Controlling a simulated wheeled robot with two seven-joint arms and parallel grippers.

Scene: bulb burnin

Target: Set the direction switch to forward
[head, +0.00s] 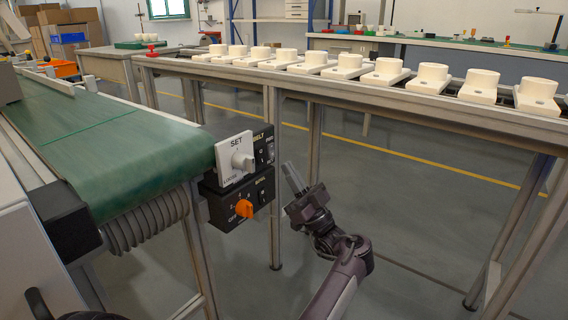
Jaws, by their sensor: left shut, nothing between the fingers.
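My left gripper (292,177) is shut and empty, its fingers pointing up and left in front of the conveyor's control boxes. It is apart from them, a little to their right. The upper black box (262,142) carries white lettering that seems to read "BELT" and a small dark switch (263,160) on its right part. This may be the direction switch; its position is too small to read. A white plate (232,150) marked "SET" and "LOCKED", with a light knob (243,162), covers the box's left part. My right gripper is not in view.
The lower black box (222,208) has an orange knob (244,208). The green conveyor belt (110,150) runs at left. A rail bench (400,98) with several white sockets (433,76) stands behind. Open floor (420,220) lies right of my gripper.

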